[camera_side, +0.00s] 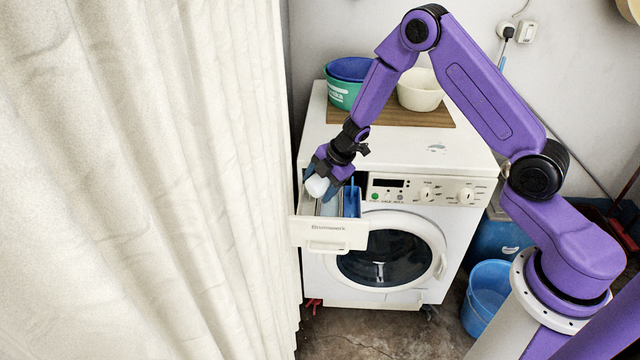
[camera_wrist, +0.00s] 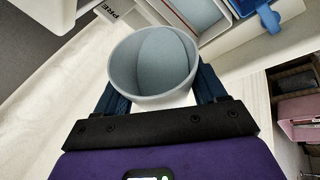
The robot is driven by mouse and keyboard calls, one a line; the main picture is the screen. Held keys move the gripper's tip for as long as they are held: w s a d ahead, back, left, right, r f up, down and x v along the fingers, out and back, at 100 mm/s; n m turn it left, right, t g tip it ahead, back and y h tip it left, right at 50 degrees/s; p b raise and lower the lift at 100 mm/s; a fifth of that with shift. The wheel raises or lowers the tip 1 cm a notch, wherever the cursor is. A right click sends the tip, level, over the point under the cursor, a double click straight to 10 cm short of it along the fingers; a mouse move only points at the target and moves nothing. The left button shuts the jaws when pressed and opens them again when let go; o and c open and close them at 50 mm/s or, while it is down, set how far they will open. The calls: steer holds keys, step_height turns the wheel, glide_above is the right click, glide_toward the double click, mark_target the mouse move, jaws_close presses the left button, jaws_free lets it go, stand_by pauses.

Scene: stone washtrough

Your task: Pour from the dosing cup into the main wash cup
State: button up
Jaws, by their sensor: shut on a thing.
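My gripper (camera_side: 323,177) is shut on the dosing cup (camera_side: 317,186), a small whitish cup, above the open detergent drawer (camera_side: 328,243). In the wrist view the cup (camera_wrist: 120,62) sits between my two dark blue fingers (camera_wrist: 158,84), its mouth facing the camera. Its inside looks pale grey-blue; I cannot tell whether that is liquid or bare wall. The drawer's compartments (camera_wrist: 192,18) show at the top of the wrist view, with a blue insert (camera_side: 351,201) on the right side. Which compartment is the main wash cup is unclear, as my gripper partly hides the drawer.
The drawer sticks out from the white washing machine (camera_side: 440,225). A pale curtain (camera_side: 150,180) hangs close on the left. A green tub (camera_side: 342,94) and a cream bowl (camera_side: 420,92) stand on a board on top. Blue buckets (camera_side: 487,290) stand at the lower right.

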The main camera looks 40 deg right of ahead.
stand_by(0.5)
steer(key=shift+d+r+y, duration=0.15)
steer(key=shift+r+y, duration=0.05)
steer(key=shift+y, duration=0.3)
stand_by(0.8)
steer(key=shift+d+r+y, duration=0.15)
steer(key=shift+r+y, duration=0.05)
steer(key=shift+y, duration=0.5)
stand_by(0.5)
steer(key=shift+d+r+m+y, duration=0.2)
steer(key=shift+m+y, duration=0.1)
steer(key=shift+y, duration=0.2)
stand_by(0.4)
steer(key=shift+d+r+y, duration=0.15)
steer(key=shift+y, duration=0.35)
